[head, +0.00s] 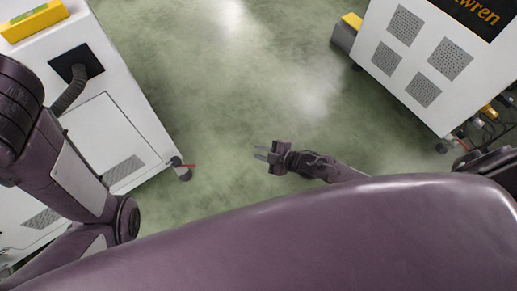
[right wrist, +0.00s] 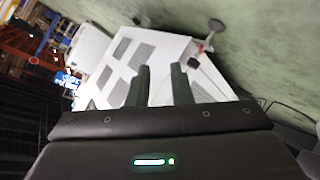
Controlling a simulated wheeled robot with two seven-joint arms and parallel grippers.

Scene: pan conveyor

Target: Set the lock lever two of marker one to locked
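A white wheeled machine (head: 110,120) stands at the left in the head view, with a castor (head: 184,174) and a small red lever (head: 189,165) at its near right corner. Another white machine (head: 440,60) stands at the upper right, with a castor (head: 443,147) at its lower corner. I cannot tell which is marker one. My right gripper (head: 262,153) is open and empty above the floor, right of the red lever and apart from it. The right wrist view shows its two parted fingers (right wrist: 160,85), with a white machine (right wrist: 150,50) and a red lever (right wrist: 201,48) beyond. My left gripper is out of view.
Green floor (head: 250,80) lies clear between the two machines. A yellow block (head: 34,20) sits on the left machine, and a grey hose (head: 70,88) comes out of its side. Cables and yellow parts (head: 490,112) lie at the right edge.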

